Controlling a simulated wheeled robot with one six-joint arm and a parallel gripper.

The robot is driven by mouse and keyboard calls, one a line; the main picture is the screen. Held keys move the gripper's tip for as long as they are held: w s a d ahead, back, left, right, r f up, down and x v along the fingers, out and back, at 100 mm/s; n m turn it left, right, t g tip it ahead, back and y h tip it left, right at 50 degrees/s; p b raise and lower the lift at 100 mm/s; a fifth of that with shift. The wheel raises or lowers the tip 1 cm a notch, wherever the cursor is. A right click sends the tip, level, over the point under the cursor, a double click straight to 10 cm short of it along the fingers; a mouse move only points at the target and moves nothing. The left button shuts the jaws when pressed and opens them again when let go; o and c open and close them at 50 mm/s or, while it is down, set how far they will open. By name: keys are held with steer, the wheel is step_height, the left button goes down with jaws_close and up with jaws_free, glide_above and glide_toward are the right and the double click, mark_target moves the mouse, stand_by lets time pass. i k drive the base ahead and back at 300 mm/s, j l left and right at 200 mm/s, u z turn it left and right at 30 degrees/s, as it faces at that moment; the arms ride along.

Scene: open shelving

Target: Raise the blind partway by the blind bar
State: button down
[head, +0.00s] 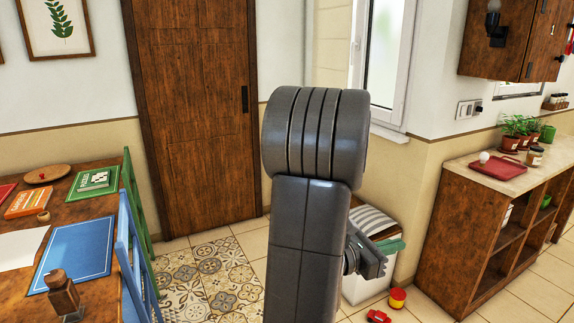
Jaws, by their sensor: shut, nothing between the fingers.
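My arm stands large in the middle of the head view. My gripper (373,262) shows at its lower right, small and partly hidden behind the arm; it is shut and empty. A white-framed window (384,55) is behind it at the upper middle, with a handle on its frame. A pale beige panel (331,40) is left of the window; I cannot tell whether it is part of a blind. I see no blind bar. The window's top is out of view, and my arm hides its lower left.
A white bin (358,288) with a striped cushion (372,222) above it stands behind my gripper. A wooden shelf unit (505,215) is at right. A table (90,197) with chairs (134,250) is at left.

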mark_target(320, 77)
steer(key=i+l, duration=0.1)
steer(key=i, duration=3.55)
steer(key=i+u, duration=0.3)
steer(key=i, duration=0.6)
steer(key=l, duration=0.05)
